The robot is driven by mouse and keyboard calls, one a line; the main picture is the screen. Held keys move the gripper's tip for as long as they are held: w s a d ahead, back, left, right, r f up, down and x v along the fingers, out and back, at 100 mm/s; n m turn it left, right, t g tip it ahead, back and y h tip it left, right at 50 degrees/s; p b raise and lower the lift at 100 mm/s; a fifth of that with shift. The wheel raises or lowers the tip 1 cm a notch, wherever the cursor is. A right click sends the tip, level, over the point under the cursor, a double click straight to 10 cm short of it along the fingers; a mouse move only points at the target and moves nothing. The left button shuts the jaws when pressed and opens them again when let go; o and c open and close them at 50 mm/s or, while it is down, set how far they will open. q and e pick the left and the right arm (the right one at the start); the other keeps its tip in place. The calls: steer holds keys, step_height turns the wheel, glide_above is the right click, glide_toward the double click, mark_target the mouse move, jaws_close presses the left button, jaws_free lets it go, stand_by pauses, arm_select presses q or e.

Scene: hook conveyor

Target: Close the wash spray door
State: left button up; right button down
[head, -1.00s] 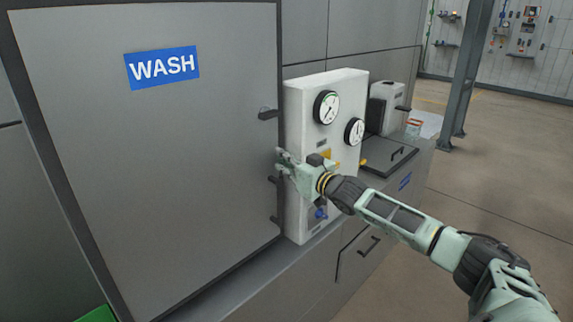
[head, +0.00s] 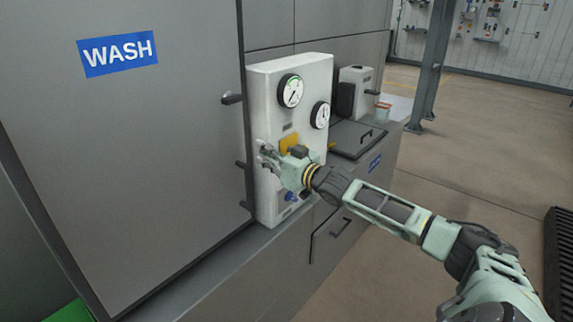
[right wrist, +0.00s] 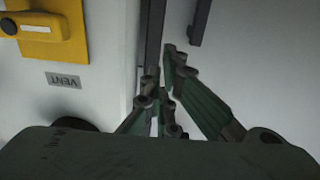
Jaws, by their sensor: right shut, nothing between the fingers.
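The wash spray door (head: 130,150) is the large grey panel with the blue WASH sign (head: 117,53) in the head view. Its right edge lies close to the white gauge panel; whether a gap stays there I cannot tell. Dark fittings (head: 231,98) stick out along that edge. My right gripper (head: 264,154) is shut and empty, just right of the door's edge, in front of the gauge panel. In the right wrist view its fingers (right wrist: 160,74) point at a dark vertical strip; contact is unclear. My left gripper is not in view.
The white gauge panel (head: 262,78) carries two dials, a yellow part (head: 289,143) and a blue knob (head: 290,196). The yellow lever (right wrist: 38,27) and VENT label (right wrist: 64,80) show in the wrist view. A dark lid (head: 355,138) lies right. Open floor is at the right.

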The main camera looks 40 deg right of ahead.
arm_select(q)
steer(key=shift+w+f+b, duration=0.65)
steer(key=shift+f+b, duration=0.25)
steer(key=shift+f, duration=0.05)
arm_select(e)
steer(key=s+d, duration=0.1)
steer(key=s, duration=0.6)
steer(key=shift+s+d+r, duration=0.2)
steer(key=shift+s+d, duration=0.05)
